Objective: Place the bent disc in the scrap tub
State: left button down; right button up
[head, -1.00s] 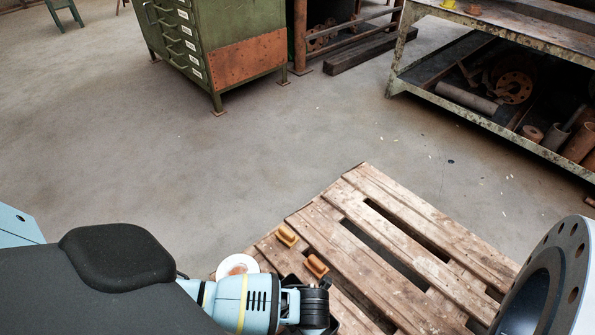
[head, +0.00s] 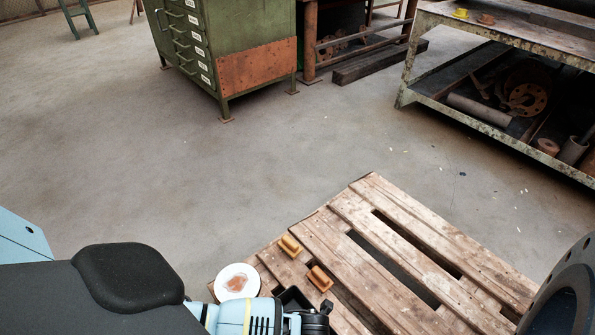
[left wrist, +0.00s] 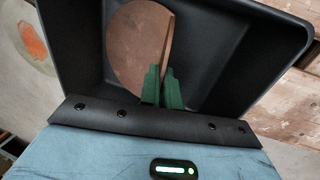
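The bent disc (left wrist: 138,45) is a brown round plate with a folded right edge, in the left wrist view. It is within the mouth of the black scrap tub (left wrist: 245,30); I cannot tell whether it touches the floor of the tub. My left gripper (left wrist: 162,90) has green fingers close together on either side of the disc's folded edge, apparently shut on it. In the head view a corner of the tub (head: 292,297) shows behind my left arm, and the disc and fingers are hidden. My right gripper is not in view.
The tub is at the near left of a wooden pallet (head: 400,240). A white round piece with an orange patch (head: 237,282) and two orange-brown blocks (head: 290,246) (head: 320,278) are close by. A dark flange (head: 570,300) stands at the right.

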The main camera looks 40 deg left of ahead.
pick_arm(q)
jog(key=c, duration=1.6)
grip_release()
jog(key=shift+f, duration=0.1)
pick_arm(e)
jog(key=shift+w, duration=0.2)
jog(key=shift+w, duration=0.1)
